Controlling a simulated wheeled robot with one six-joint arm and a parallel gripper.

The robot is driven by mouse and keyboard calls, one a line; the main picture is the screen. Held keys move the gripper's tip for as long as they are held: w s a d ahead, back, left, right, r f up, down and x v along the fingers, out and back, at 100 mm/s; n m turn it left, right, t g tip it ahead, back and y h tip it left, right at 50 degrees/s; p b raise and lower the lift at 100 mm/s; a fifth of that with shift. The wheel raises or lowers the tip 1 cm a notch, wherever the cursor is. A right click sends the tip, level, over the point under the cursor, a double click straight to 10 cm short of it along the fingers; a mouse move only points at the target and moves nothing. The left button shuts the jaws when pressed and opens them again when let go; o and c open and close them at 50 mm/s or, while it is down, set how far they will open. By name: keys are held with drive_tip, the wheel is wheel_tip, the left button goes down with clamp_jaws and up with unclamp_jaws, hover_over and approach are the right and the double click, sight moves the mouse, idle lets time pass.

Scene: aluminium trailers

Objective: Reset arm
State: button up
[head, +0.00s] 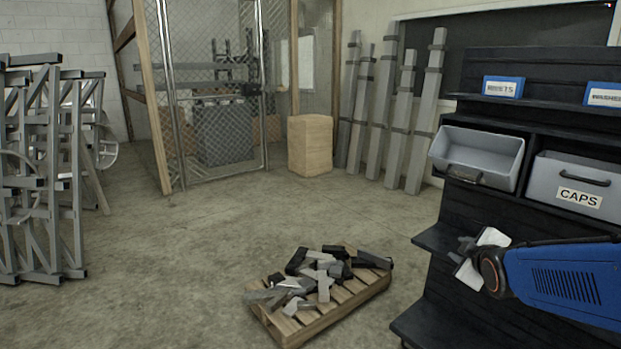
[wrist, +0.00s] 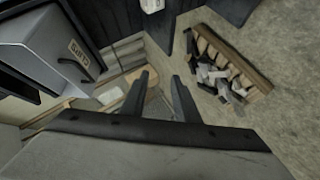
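My gripper (head: 462,250) is at the right in the head view, at the end of my blue arm, in front of the dark shelf unit (head: 462,212). In the wrist view my gripper (wrist: 162,82) shows two dark fingers standing apart with a clear gap. Nothing is held between them. A pale flat piece shows around the wrist in the head view; I cannot tell whether it is part of my gripper or lies behind it.
A wooden pallet (head: 337,313) with several metal offcuts (head: 324,283) lies on the floor, front centre. The shelf holds a grey CAPS bin (head: 575,172) and a tilted grey bin (head: 477,150). Metal frames (head: 45,190) stand left. The middle floor is clear.

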drive_tip(key=s+a+f+m+g, duration=0.1)
drive_tip(key=s+a+m+g, duration=0.1)
drive_tip(key=s, duration=0.7)
drive_tip(key=s+a+f+m+g+y, duration=0.1)
drive_tip(key=s+a+m+g, duration=0.2)
drive_tip(key=s, duration=0.6)
drive_tip(key=s+a+f+m+g+y, duration=0.1)
drive_tip(key=s+a+m, duration=0.3)
drive_tip(key=s, duration=0.5)
drive_tip(key=shift+s+a+f+m+g, duration=0.25)
drive_tip(key=shift+f+m+g, duration=0.25)
drive_tip(key=shift+g, duration=0.4)
